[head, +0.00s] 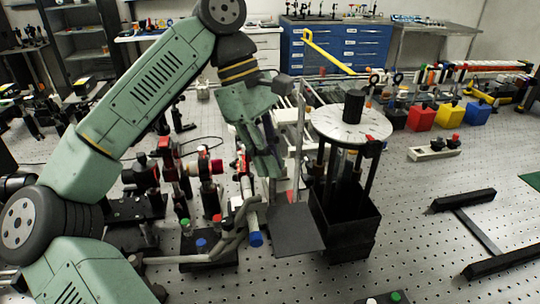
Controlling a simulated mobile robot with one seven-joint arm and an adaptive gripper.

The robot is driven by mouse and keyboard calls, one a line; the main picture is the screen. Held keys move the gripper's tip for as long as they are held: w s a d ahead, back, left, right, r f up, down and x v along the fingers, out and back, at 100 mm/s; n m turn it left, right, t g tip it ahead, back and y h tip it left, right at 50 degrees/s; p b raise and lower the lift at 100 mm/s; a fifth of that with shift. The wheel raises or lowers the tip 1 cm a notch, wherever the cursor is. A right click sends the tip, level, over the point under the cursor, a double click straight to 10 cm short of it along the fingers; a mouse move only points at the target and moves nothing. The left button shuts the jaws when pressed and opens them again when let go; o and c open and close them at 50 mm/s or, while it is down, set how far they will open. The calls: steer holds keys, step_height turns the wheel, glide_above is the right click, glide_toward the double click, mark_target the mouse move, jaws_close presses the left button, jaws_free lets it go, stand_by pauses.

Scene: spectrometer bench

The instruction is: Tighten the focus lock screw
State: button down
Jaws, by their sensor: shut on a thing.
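My gripper (266,170) hangs down from the green arm near the middle of the head view. Its fingers point downward, close together, and are shut on a small part at the spectrometer, apparently the focus lock screw. The screw itself is hidden by the fingers and too small to make out. Just below the fingertips is a pale tube with a blue end (255,239), tilted toward the front.
Red-and-black optic mounts (203,166) crowd the left. Red (421,117), yellow (449,115) and blue (477,112) blocks sit at the back right. The perforated bench (400,210) is clearer at right.

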steer(key=c, duration=1.6)
jaws_free()
steer(key=shift+r, duration=0.1)
steer(key=shift+v, duration=3.7)
